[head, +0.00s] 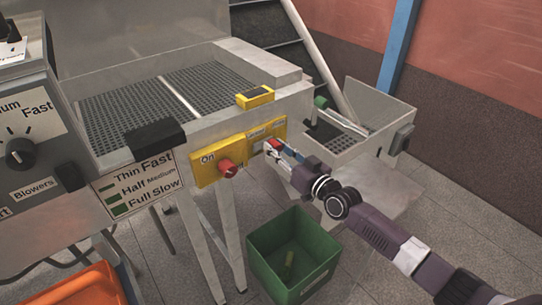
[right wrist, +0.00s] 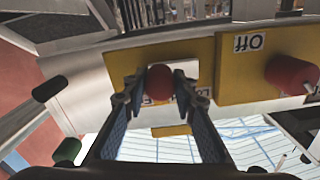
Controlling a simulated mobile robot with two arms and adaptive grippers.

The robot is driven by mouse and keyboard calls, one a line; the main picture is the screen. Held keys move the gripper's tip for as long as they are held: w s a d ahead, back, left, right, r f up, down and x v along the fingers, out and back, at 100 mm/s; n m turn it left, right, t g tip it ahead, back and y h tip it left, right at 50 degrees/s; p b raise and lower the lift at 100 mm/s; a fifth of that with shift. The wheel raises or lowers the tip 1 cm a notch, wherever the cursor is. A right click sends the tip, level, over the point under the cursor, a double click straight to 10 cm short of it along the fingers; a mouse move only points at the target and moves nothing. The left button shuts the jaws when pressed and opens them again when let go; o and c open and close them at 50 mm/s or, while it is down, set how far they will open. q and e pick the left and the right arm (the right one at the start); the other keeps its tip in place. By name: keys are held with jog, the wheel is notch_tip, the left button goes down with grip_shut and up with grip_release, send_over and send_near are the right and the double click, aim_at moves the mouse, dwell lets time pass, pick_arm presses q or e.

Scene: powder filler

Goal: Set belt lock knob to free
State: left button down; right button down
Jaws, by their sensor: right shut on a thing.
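The belt lock knob, a red round knob (head: 273,144), sits on the right yellow panel (head: 256,134) at the front of the machine. It also shows in the right wrist view (right wrist: 160,82) between my fingertips. My right gripper (head: 276,150) comes in from the lower right and is shut on this knob; in the right wrist view the two fingers (right wrist: 162,96) lie on either side of it. The label behind the knob is mostly covered, so its setting is not readable. My left gripper is not in view.
Another red knob (head: 227,167) sits on the left yellow panel marked "On"; it shows beside "Off" in the right wrist view (right wrist: 291,74). A green bin (head: 277,282) stands on the floor below. A green-ended handle (head: 320,102) is to the right. A control box (head: 38,145) is at left.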

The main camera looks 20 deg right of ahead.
jog(key=shift+w+d+f+b, duration=0.15)
jog(key=shift+d+b, duration=0.15)
jog(key=shift+d, duration=0.2)
jog(key=shift+w+d+b, duration=0.15)
jog(key=shift+d+b, duration=0.1)
jog(key=shift+d, duration=0.2)
jog(key=shift+r, duration=0.25)
jog(key=shift+d, duration=0.1)
jog(key=c, duration=1.6)
grip_release()
jog(key=shift+w+d+f, duration=0.1)
jog(key=v, duration=1.2)
